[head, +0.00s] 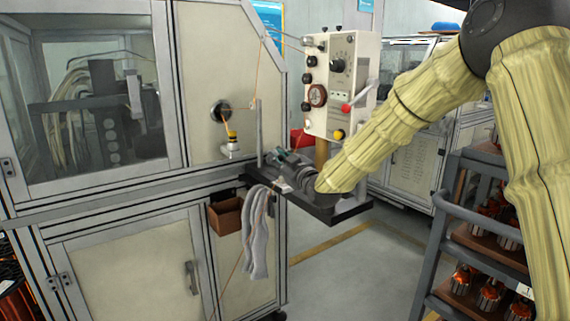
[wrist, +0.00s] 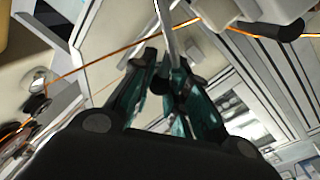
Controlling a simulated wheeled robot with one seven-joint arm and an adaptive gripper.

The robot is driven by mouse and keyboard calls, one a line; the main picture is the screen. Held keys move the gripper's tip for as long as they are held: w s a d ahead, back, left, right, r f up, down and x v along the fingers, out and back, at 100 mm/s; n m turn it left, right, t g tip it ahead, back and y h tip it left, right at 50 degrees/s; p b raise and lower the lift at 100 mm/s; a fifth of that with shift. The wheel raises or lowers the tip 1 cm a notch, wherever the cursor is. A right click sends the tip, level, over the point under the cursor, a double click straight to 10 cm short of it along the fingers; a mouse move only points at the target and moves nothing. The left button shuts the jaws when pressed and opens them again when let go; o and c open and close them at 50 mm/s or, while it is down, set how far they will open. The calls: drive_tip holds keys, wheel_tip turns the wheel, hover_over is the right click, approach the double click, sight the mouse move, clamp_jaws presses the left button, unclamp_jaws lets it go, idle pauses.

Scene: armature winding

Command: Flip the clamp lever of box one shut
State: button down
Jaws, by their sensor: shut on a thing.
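My gripper (head: 288,164) is low over the dark shelf at the machine's right side, left of the control box. In the wrist view my gripper (wrist: 160,82) has its teal-padded fingers closed together around a dark rounded part. A thin light-grey rod (wrist: 164,22) runs up from between the fingertips; this may be the clamp lever, but I cannot tell for sure. In the head view a slim grey post (head: 259,128) stands just beyond my gripper. My fingers and wrist hide the held part there. No label marks box one, so I cannot tell which it is.
The control box (head: 330,75) with dials and a red knob stands close to my forearm. An orange wire (wrist: 110,57) crosses near my fingers. A pale cloth or glove (head: 257,235) hangs below the dark shelf (head: 352,208). A rack (head: 440,235) of copper-wound parts stands at right.

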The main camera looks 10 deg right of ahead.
drive_tip(key=f+n+b, duration=0.1)
drive_tip(key=a+f+n+b, duration=0.1)
drive_tip(key=n+b, duration=0.2)
drive_tip(key=n, duration=0.1)
drive_tip(key=shift+s+a+f, duration=0.35)
drive_tip(key=shift+s+f, duration=0.05)
drive_tip(key=c, duration=1.3)
unclamp_jaws()
drive_tip(key=shift+y, duration=0.4)
wheel_tip(320, 180, up, 10)
